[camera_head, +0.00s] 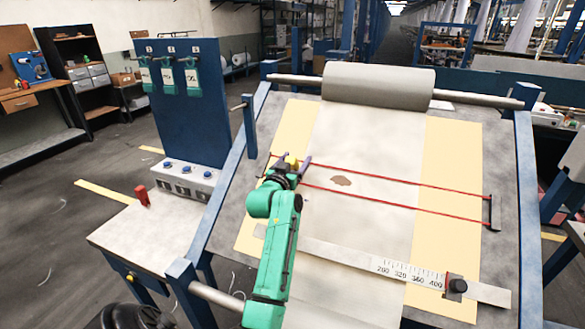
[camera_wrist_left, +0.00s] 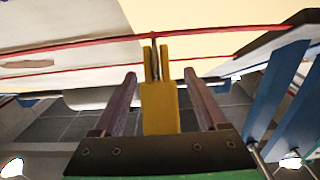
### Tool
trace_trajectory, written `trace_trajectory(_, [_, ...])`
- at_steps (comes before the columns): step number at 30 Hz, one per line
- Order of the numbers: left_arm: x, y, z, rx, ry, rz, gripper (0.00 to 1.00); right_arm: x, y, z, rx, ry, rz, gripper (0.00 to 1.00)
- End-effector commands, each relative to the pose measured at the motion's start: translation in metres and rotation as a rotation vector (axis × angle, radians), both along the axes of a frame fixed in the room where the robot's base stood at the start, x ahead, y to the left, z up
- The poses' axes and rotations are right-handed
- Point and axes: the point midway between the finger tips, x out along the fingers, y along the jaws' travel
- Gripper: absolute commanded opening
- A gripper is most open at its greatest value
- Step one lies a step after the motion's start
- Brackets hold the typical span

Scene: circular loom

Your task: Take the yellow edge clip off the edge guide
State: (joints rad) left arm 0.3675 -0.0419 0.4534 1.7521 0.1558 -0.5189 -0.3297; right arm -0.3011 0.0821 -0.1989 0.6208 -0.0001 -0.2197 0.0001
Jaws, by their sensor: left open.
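The yellow edge clip (camera_head: 291,160) is at the left end of the two red lines on the sloped board, mostly hidden by my gripper in the head view. In the left wrist view the clip (camera_wrist_left: 160,108) stands between my fingers, its two prongs on either side of a thin edge (camera_wrist_left: 155,62), which seems to be the edge guide. My left gripper (camera_head: 288,168) is open. Its dark fingers (camera_wrist_left: 160,76) are on both sides of the clip, with a visible gap on each side. My right gripper is not in view.
A white scale bar (camera_head: 345,258) with a black and red clamp (camera_head: 455,286) crosses the lower board. A grey fabric roll (camera_head: 378,87) lies along the top. A blue panel (camera_head: 183,102) and a switch box (camera_head: 184,180) stand to the left.

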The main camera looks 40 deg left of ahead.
Motion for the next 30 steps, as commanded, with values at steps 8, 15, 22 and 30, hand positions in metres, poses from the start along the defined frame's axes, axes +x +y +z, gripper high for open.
trace_trajectory(8, [0.000, 0.000, 0.000, 0.000, 0.000, 0.000, 0.14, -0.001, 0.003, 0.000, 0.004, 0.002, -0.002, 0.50])
trace_trajectory(15, [-0.001, 0.000, 0.002, 0.000, 0.000, 0.000, 0.00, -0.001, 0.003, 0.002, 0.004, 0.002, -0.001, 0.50])
trace_trajectory(22, [-0.005, -0.002, 0.009, 0.001, 0.000, 0.000, 0.00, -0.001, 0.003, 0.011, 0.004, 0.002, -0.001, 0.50])
trace_trajectory(30, [-0.010, -0.003, 0.017, 0.000, -0.001, 0.000, 0.00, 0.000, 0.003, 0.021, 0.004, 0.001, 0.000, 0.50])
